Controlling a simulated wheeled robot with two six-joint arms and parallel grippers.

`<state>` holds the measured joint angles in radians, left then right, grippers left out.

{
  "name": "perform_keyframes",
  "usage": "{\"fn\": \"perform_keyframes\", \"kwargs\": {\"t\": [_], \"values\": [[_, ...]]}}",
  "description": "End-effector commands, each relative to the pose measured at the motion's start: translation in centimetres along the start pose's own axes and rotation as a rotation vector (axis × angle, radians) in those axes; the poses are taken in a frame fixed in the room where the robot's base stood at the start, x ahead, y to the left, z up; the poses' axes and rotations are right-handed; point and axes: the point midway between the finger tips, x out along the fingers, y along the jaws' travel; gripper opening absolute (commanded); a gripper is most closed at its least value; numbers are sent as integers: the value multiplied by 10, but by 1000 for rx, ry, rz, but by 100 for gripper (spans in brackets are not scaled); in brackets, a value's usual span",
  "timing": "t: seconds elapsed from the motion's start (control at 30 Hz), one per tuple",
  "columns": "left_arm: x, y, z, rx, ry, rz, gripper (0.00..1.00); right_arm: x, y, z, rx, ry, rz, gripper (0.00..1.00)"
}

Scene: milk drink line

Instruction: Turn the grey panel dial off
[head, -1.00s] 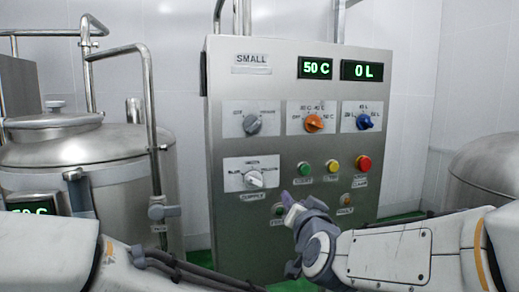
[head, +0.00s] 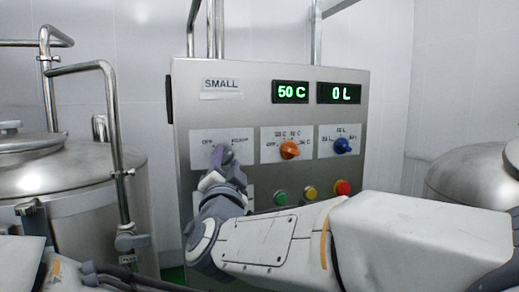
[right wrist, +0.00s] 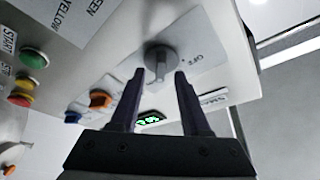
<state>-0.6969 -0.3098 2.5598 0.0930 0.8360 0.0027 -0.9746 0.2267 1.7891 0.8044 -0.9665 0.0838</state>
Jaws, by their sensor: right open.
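The grey dial (head: 224,152) is on the upper left of the steel control panel (head: 200,80), on a white plate with "OFF" at its left. My right gripper (head: 222,168) is in front of it and hides its lower part in the head view. In the right wrist view the grey dial (right wrist: 160,58) has its ridge between the two fingertips of my open right gripper (right wrist: 161,80). No grip on the dial shows. The dial's exact setting is hard to read. My left gripper is out of view.
An orange dial (head: 289,150) and a blue dial (head: 343,146) are to the right. Green (head: 280,198), yellow (head: 310,192) and red (head: 342,187) buttons sit below. Displays read 50 C (head: 290,92) and 0 L (head: 339,93). Steel tanks stand at both sides.

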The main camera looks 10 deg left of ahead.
Motion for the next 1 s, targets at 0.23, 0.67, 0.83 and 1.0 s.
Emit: {"fn": "perform_keyframes", "kwargs": {"t": [0.23, 0.67, 0.83, 1.0], "values": [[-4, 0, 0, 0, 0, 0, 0, 4, -1, 0, 0, 1, 0, 46], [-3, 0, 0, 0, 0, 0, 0, 3, 0, -1, -1, 2, 1, 0], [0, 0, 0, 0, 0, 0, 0, 3, 1, 0, -17, 2, -5, 0], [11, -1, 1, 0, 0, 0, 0, 2, 3, 1, -72, 3, -29, 0]]}}
